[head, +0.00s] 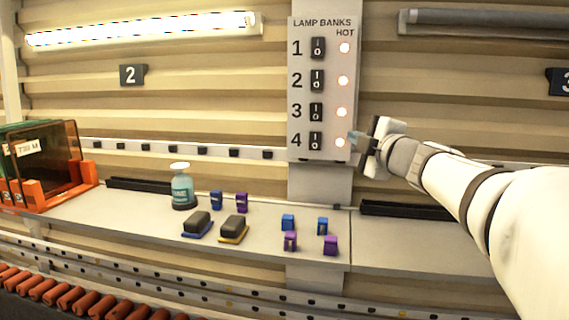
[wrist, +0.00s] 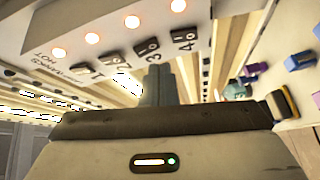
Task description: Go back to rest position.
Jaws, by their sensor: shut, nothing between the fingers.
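My gripper (head: 358,141) is at the right side of the lamp banks panel (head: 295,60), level with row 4. Its fingers are shut with nothing between them. In the wrist view my gripper (wrist: 159,72) points at the panel (wrist: 110,22), close to switches 3 and 4. The panel carries black rocker switches numbered 1 to 4, such as switch 4 (head: 315,141), each with a lit lamp beside it, such as the row 4 lamp (head: 340,142). I cannot tell whether the fingertips touch the panel.
Below, a shelf (head: 270,250) holds a teal bottle (head: 182,190), two dark sponge-like blocks (head: 197,222) and several blue and purple blocks (head: 288,222). An orange rack (head: 80,180) stands at left. Rollers (head: 60,295) run along the lower left. A lit tube lamp (head: 140,30) hangs above.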

